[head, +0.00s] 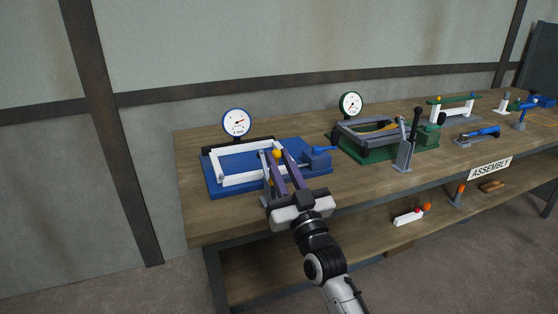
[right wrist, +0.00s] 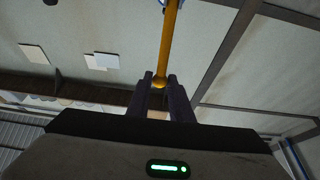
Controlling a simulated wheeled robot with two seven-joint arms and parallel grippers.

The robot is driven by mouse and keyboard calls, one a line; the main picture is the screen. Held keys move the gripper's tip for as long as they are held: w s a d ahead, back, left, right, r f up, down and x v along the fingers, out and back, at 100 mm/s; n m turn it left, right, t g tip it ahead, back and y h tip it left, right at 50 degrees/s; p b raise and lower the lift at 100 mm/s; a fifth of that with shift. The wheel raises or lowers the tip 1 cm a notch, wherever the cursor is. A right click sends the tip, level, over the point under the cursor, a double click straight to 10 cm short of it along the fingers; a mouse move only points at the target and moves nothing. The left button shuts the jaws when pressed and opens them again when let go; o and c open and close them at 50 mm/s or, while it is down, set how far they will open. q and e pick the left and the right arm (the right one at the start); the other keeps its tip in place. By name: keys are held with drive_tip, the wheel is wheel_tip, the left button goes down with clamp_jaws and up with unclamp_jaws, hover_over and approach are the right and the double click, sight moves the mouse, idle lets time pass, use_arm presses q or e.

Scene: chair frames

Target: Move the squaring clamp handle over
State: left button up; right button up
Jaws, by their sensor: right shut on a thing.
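The blue fixture (head: 212,188) stands at the left end of the bench and carries a white chair frame (head: 225,161). My right gripper (head: 275,158) reaches over its front edge, its two purple fingers around a yellow-knobbed handle (head: 277,153). In the right wrist view the handle shows as a long yellow rod (right wrist: 171,40) with a ball end between the fingertips (right wrist: 160,84). The gripper is shut on it near the ball. The fingers hide the handle's base and part of the fixture. My left gripper is in neither view.
A blue dial gauge (head: 236,122) stands behind the fixture, and a blue clamp (head: 318,156) sits on its right. A green fixture (head: 375,155), a green gauge (head: 351,103) and a black-handled grey clamp (head: 405,152) stand further right. The bench's front left strip (head: 215,220) is clear.

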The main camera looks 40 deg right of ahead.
drive_tip(key=v, duration=0.3)
drive_tip(key=shift+w+f, duration=0.1)
drive_tip(key=shift+f, duration=0.05)
idle(0.3)
drive_tip(key=shift+s+a+f, duration=0.15)
drive_tip(key=shift+s+f, duration=0.4)
drive_tip(key=shift+s, duration=0.05)
drive_tip(key=shift+s+a+f, duration=0.15)
drive_tip(key=shift+s+f, duration=0.4)
drive_tip(key=shift+s, duration=0.05)
